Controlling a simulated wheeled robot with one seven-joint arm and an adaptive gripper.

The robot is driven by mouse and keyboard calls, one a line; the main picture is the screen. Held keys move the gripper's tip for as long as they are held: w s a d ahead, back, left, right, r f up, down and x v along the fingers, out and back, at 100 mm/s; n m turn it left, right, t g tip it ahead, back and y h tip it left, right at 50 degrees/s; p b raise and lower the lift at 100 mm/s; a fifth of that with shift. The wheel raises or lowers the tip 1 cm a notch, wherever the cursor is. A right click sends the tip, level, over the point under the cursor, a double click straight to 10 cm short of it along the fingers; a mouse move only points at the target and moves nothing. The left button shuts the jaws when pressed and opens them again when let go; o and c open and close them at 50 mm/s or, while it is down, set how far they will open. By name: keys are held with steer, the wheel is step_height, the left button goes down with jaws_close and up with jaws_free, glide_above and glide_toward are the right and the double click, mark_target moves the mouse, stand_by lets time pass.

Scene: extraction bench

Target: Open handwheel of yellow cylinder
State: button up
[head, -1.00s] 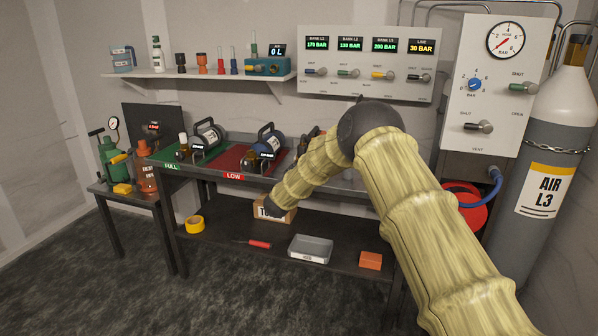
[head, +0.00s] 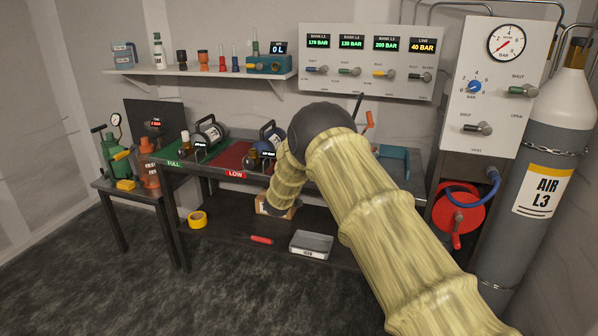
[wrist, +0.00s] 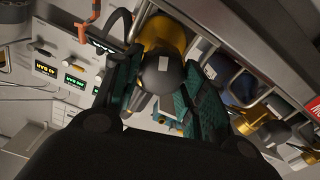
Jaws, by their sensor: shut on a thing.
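The yellow cylinder (wrist: 166,32) shows in the wrist view, lying behind its round dark handwheel (wrist: 162,73). My gripper (wrist: 160,85) has its teal-padded fingers on either side of the handwheel and is shut on it. How the pads touch the wheel's rim is partly hidden. In the head view my arm covers both the gripper and the yellow cylinder.
A blue cylinder (head: 271,134) lies on the red LOW mat (head: 233,156), close to my arm. A grey cylinder (head: 210,132) lies on the green FULL mat (head: 172,152). An orange crank (head: 368,120) stands behind my arm. The panel's LINE display (head: 423,45) reads 40 BAR.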

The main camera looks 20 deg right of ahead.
steer(key=n, duration=0.8)
steer(key=n+p, duration=0.1)
steer(key=n, duration=0.4)
steer(key=shift+a+f, duration=0.15)
steer(key=shift+f, duration=0.25)
steer(key=o, duration=1)
steer(key=shift+w, duration=0.1)
steer(key=shift+r, duration=0.1)
steer(key=shift+a, duration=0.1)
steer(key=v, duration=1.2)
